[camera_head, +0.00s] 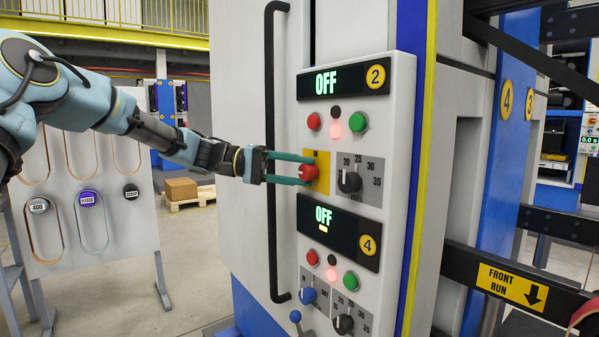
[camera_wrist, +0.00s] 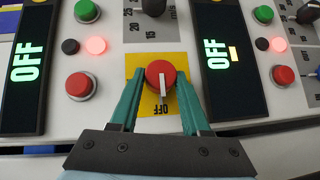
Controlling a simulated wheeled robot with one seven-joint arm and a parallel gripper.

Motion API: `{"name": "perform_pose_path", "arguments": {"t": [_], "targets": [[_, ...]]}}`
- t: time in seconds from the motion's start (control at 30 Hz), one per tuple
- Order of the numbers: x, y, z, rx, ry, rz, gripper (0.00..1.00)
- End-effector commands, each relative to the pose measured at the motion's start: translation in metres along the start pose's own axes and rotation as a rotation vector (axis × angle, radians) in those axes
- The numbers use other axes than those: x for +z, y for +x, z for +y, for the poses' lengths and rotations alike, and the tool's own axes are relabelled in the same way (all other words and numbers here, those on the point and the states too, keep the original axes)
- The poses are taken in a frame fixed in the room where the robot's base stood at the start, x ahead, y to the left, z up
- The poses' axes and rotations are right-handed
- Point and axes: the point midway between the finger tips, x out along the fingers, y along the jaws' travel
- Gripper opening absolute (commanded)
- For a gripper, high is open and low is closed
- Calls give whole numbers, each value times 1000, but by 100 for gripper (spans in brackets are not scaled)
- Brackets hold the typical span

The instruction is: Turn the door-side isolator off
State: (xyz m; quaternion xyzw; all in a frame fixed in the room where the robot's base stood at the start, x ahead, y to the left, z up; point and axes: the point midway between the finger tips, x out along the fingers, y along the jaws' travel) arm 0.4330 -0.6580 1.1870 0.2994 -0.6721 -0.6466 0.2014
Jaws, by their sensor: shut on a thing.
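The isolator is a red round knob (camera_head: 308,173) on a yellow plate (camera_head: 322,160), at the left of the upper panel, on the side of the long black door handle (camera_head: 270,150). My gripper (camera_head: 311,167) reaches in from the left with its teal fingers at the knob. In the wrist view the red knob (camera_wrist: 160,74) sits between the two fingers of my gripper (camera_wrist: 163,82), which are shut on it. Its white pointer line points down in the picture, at the OFF lettering on the yellow plate (camera_wrist: 136,62).
The upper display (camera_head: 343,79), numbered 2, and the lower display (camera_head: 338,230), numbered 4, both read OFF. A black speed dial (camera_head: 349,181) is just right of the isolator. A blue knob (camera_head: 308,296) and lower black dial (camera_head: 343,324) are below.

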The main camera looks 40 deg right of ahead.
Motion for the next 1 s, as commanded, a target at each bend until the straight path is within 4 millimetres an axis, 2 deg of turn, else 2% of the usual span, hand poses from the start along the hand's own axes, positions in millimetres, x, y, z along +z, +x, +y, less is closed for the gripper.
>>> {"name": "perform_pose_path", "arguments": {"t": [0.13, 0.17, 0.4, 0.63, 0.77, 1.0], "targets": [[0, 0, 0, 0, -2, 1, 0], [0, 0, 0, -1, -2, 1, 50], [0, 0, 0, -1, -1, 1, 77], [0, 0, 0, -1, 0, 0, 77], [0, -8, -1, -1, 0, 2, 77], [-1, -51, -3, -2, 1, 5, 77]]}}
